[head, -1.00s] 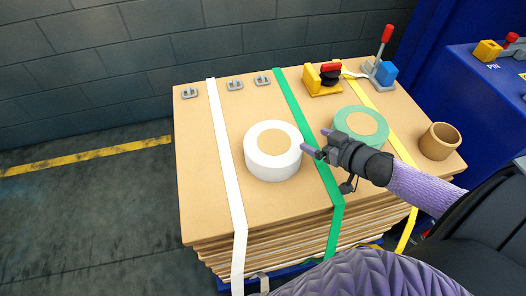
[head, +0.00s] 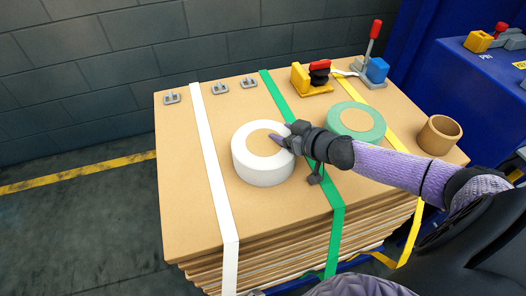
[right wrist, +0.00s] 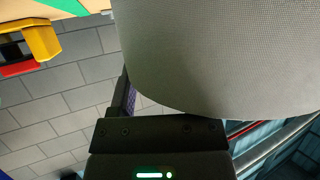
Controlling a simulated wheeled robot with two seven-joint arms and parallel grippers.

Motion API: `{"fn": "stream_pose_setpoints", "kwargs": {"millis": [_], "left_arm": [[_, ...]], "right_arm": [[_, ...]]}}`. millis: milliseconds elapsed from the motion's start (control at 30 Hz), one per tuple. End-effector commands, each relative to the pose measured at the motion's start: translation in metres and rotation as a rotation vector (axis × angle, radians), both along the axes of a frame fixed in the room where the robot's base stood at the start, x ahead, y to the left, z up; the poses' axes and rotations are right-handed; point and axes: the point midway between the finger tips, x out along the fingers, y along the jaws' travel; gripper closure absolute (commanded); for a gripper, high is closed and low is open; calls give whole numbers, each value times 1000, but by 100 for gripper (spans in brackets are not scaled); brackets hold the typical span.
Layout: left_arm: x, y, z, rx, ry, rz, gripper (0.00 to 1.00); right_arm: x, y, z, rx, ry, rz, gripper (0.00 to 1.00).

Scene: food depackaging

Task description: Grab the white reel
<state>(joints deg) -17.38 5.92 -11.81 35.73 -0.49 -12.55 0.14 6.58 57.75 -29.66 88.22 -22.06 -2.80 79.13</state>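The white reel (head: 262,172) lies flat on the stack of cardboard sheets (head: 190,225), between the white strap and the green strap. Its round centre is tan. My right gripper (head: 282,133) is at the reel's upper right rim. Whether the fingers press on the reel is not clear. In the right wrist view the reel (right wrist: 225,55) fills the upper right, close to the gripper (right wrist: 165,110); one finger shows at its left, the other is hidden. My left gripper is out of view.
A green reel (head: 366,119) lies right of my gripper, under or beside my forearm. A brown cardboard tube (head: 440,135), a yellow tool with red and black parts (head: 312,77) and a red-handled tool (head: 372,60) stand on the stack. The stack's left front is clear.

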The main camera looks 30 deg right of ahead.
Motion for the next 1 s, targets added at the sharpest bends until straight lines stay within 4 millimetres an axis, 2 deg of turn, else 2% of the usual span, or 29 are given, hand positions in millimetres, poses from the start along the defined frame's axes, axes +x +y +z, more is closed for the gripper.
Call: {"fn": "stream_pose_setpoints", "kwargs": {"millis": [33, 167, 200, 633, 733, 900, 1000], "left_arm": [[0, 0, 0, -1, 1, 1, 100], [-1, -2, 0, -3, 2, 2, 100], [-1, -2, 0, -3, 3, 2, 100], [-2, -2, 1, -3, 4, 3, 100], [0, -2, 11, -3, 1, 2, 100], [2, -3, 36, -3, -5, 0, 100], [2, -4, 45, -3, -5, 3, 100]], "right_arm": [[0, -1, -1, -3, 1, -2, 70], [0, -1, -1, -4, 2, -3, 98], [0, -1, -1, -4, 2, -3, 100], [0, -1, 1, -6, 1, -2, 100], [0, -1, 19, -7, -2, 0, 100], [0, -1, 66, -8, -4, 1, 100], [0, -1, 87, -6, -3, 0, 100]]}}
